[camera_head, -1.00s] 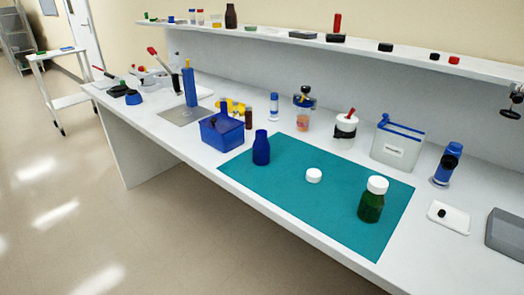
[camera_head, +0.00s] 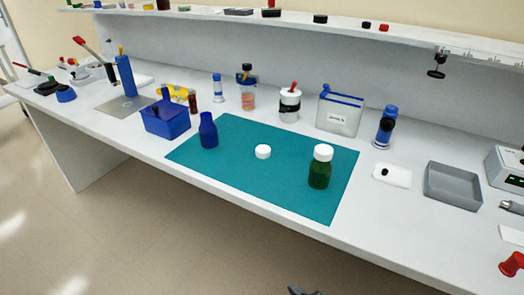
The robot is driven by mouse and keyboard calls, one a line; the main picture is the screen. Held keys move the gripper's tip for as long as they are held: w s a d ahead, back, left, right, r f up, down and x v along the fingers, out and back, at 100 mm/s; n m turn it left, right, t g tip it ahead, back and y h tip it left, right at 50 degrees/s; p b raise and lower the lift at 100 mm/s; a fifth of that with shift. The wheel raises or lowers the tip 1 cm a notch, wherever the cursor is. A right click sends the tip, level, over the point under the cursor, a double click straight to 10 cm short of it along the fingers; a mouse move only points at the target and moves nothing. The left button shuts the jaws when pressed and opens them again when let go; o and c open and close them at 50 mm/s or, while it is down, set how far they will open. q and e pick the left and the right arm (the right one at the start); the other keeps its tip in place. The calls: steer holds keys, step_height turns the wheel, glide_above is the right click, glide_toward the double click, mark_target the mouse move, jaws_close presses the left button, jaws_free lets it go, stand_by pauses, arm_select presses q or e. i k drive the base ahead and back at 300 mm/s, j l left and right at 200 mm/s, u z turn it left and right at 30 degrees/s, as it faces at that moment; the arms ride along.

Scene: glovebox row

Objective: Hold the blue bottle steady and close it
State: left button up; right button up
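The blue bottle (camera_head: 208,132) stands upright on the left part of the teal mat (camera_head: 235,180), and its neck shows no cap. A white cap (camera_head: 263,151) lies on the mat to the right of the blue bottle, apart from it. A green bottle (camera_head: 320,170) with a white cap on top stands on the mat's right part. A small dark grey piece (camera_head: 305,291), perhaps the tip of my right gripper, shows at the bottom edge, well in front of the bench; its opening cannot be made out. My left gripper is not in view.
A blue box (camera_head: 165,123) stands just left of the mat. Behind the mat are a jar with a red-handled tool (camera_head: 290,103) and a clear bin (camera_head: 339,113). A white plate (camera_head: 392,175) and grey tray (camera_head: 453,186) lie to the right. The mat's front is clear.

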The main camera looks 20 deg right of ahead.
mark_target(209, 135)
steer(key=i+j, duration=0.85)
steer(key=z, duration=1.2)
steer(key=i+j, duration=0.05)
